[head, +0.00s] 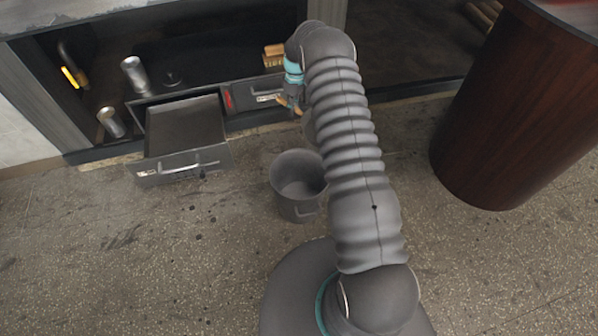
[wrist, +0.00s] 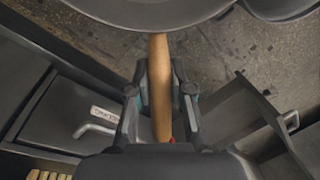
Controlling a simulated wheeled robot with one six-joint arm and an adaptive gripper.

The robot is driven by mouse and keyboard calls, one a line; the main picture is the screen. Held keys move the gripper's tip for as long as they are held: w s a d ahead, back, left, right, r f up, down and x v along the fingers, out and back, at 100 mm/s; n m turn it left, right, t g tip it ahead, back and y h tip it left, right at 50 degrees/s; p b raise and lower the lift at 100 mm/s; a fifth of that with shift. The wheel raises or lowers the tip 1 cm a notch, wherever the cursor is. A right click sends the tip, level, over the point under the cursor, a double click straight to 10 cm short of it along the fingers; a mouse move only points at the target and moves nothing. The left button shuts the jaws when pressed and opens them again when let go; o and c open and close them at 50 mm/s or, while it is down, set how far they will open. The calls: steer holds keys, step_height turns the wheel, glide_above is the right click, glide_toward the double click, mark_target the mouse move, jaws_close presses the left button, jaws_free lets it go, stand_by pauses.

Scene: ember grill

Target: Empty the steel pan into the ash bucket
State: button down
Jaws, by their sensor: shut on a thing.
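The steel pan (wrist: 150,12) shows as a grey round edge at the top of the wrist view, cut off by the frame. My gripper (wrist: 159,88) is shut on its wooden handle (wrist: 158,60). In the head view my gripper (head: 292,102) is in front of the closed drawer, and a small grey part of the pan (head: 309,128) shows beside my arm, which hides the rest. The ash bucket (head: 287,192) stands upright on the floor, nearer than the gripper. It looks empty inside, though its right side is partly behind my arm. The pan's contents are not visible.
An open drawer (head: 185,165) juts out left of the bucket. A closed drawer (head: 255,93) is beside it. A dark red-brown round counter (head: 510,110) is at right. The floor at front left is clear.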

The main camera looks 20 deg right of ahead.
steer(key=shift+s+a+r+t+h+p, duration=0.25)
steer(key=shift+s+r+t+h+p, duration=0.1)
steer(key=shift+r, duration=0.2)
steer(key=s+a+r+t+h+b, duration=0.1)
steer(key=s+a+t+h+b, duration=0.5)
steer(key=a+b, duration=0.1)
steer(key=shift+s+h+b, duration=0.35)
steer(key=shift+s+b, duration=0.05)
steer(key=shift+b, duration=0.4)
steer(key=shift+t+b, duration=0.35)
steer(key=shift+b, duration=0.05)
